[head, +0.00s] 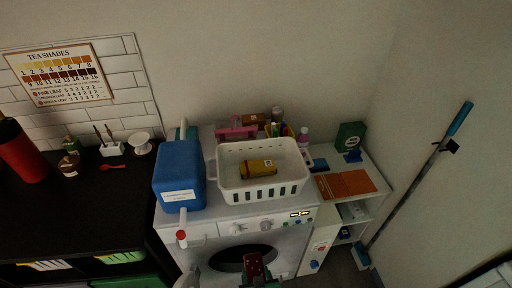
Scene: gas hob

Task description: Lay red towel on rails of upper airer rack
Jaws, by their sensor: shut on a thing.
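My gripper (260,282) is at the bottom edge of the head view, in front of the washing machine, and is only partly in the picture. It is shut on a dark red thing, which looks like the red towel (252,266). The lower part of the grip is cut off. I cannot make out the airer rack or its rails in this view.
A blue container (180,172) and a white basket (233,188) stand on the washing machine (205,230). A blue-handled pole (420,175) leans on the right wall. A dark counter (100,215) is at left.

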